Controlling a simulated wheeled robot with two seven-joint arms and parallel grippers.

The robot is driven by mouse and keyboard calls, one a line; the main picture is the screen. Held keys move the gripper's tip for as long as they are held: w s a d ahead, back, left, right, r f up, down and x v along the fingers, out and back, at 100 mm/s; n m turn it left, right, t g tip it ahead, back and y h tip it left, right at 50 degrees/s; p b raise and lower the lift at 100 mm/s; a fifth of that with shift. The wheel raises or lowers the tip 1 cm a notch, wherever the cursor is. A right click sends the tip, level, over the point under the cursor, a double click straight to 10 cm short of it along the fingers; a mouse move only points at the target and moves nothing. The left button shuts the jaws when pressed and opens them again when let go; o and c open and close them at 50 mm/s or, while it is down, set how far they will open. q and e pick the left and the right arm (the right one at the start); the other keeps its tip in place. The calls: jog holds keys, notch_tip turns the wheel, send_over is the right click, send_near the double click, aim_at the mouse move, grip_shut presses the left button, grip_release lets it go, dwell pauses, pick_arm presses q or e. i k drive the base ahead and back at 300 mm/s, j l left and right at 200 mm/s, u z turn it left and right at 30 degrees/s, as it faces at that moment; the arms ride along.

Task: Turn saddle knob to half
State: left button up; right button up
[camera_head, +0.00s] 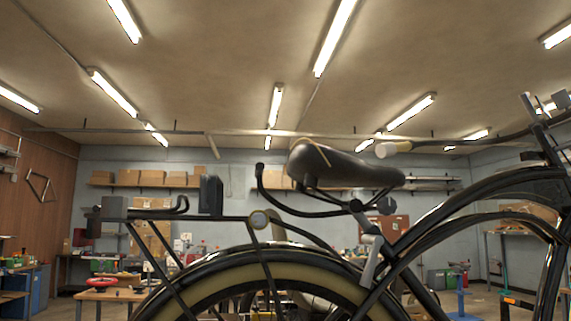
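The black saddle (340,165) of the trike frame sits right of the middle, on a seat post clamped to the frame. Below its right rear part is a small dark round knob (387,205), seen too small to read its turn angle. A light grey seat post part (370,252) shows under it. A round pale-faced disc (258,219) sits on the frame bar further left; I cannot tell whether it turns. Neither of my grippers can be made out in this view, and nothing is seen touching the saddle or the knob.
The rear wheel and fender (262,262) fill the lower middle. The handlebar with a pale grip (393,149) reaches in from the right, close to the saddle. A dark upright block (211,195) stands on the left rack bar. Workbenches and box shelves stand behind.

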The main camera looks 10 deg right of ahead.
aim_at(387, 206)
jog(key=l+z, duration=0.25)
jog(key=l, duration=1.1)
jog(key=l+z, duration=0.2)
jog(key=l, duration=1.15)
